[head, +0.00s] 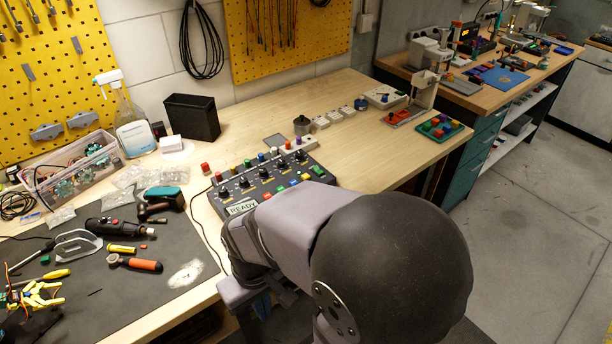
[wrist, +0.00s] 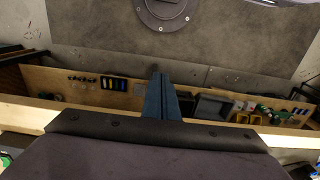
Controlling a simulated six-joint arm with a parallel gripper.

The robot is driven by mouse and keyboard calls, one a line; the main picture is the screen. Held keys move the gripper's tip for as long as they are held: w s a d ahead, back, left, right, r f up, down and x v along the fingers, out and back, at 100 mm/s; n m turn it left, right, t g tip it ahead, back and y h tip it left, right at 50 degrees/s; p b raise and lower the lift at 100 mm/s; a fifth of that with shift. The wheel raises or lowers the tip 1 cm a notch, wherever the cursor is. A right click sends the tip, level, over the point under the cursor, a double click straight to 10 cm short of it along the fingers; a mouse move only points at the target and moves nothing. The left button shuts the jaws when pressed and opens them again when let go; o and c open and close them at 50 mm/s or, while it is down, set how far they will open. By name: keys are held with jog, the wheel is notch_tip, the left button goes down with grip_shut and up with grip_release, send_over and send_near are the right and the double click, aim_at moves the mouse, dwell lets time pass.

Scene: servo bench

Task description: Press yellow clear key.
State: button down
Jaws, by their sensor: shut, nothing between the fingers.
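A dark control panel (head: 262,194) with black knobs, coloured keys and a READY display (head: 242,208) sits near the front of the bench in the head view. My arm hides part of the panel's front right. My gripper (wrist: 160,76) shows in the wrist view with its dark blue fingers together and empty. In the head view only a bit of blue finger (head: 262,305) shows beneath my arm, low at the bench's front edge and apart from the panel. The panel is not seen in the wrist view.
A dark mat (head: 110,290) with hand tools lies left of the panel. A red button (head: 205,168) and a grey canister (head: 301,125) stand close to it. The wrist view shows a shelf with several items and floor.

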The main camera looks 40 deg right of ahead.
jog(key=shift+d+r, duration=0.1)
jog(key=s+d+r+m+g+y+p, duration=0.1)
jog(key=s+d+m+p, duration=0.1)
jog(key=d+m+p, duration=0.15)
jog(key=s+d+m+g+p, duration=0.1)
jog(key=s+d+m+p, duration=0.1)
jog(key=d, duration=0.3)
jog(key=w+d+m+t+y+p, duration=0.2)
jog(key=w+d+m+t+p, duration=0.15)
jog(key=w+d+m, duration=0.7)
jog(key=w+d+r+m+t, duration=0.3)
jog(key=w+d+r, duration=0.3)
jog(key=w, duration=0.3)
jog(key=w+d+r+m+t+h, duration=0.1)
jog(key=w+d+r+m+t, duration=0.3)
jog(key=w, duration=0.5)
notch_tip(320, 180, up, 3)
jog(key=shift+w+d+f+m+p, duration=0.2)
jog(key=shift+w+d+m+p, duration=0.2)
jog(key=shift+d+m, duration=0.6)
jog(key=shift+d+t, duration=0.15)
jog(key=shift+t, duration=0.1)
jog(key=shift+f, duration=0.2)
